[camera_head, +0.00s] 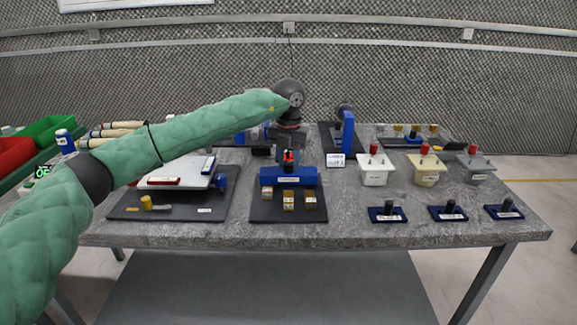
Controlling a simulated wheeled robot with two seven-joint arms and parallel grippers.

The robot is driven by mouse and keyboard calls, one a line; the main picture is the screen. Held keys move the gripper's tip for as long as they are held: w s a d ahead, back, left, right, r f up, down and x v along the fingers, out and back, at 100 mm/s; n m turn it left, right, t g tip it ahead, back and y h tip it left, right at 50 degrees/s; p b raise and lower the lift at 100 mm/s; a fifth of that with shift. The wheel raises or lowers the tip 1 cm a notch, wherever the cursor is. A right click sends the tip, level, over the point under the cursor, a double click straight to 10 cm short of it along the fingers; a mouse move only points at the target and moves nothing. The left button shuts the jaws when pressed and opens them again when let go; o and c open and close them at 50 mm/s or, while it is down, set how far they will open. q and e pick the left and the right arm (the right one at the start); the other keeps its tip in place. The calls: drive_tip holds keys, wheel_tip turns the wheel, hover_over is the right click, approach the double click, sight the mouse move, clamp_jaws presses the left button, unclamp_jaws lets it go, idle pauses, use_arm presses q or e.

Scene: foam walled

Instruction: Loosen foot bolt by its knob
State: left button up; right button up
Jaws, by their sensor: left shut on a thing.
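My left gripper (287,151) reaches in from the left at the end of my green-sleeved arm and points down over a blue block (289,178). It is shut on a small red knob (288,158) that shows at its fingertips, just above the block's top. The fingers partly hide the knob, and any bolt shaft under it is not visible. The blue block carries a pale label and sits on a black base plate (262,213) with several brass-coloured blocks (288,200). No label readable here names the foot bolt. My right gripper is not in view.
Left of the base, a black board (187,213) holds a tilted white plate (178,172) and a yellow knob (146,202). Right are red-knobbed containers (373,173) and dark blue stands (385,214). Green (50,128) and red (12,153) bins stand far left.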

sight(288, 162)
use_arm(q)
drive_tip(key=shift+n+b, duration=0.3)
drive_tip(key=shift+n, duration=0.9)
drive_tip(key=shift+r+n+b, duration=0.1)
drive_tip(key=shift+n+b, duration=0.3)
drive_tip(key=shift+n, duration=0.6)
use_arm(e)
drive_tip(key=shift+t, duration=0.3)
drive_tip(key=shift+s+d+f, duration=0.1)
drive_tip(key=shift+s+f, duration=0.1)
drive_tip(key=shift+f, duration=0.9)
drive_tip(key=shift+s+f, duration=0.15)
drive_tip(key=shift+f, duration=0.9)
use_arm(q)
drive_tip(key=o, duration=1)
drive_tip(key=shift+r+b, duration=0.35)
drive_tip(key=shift+r, duration=3.5)
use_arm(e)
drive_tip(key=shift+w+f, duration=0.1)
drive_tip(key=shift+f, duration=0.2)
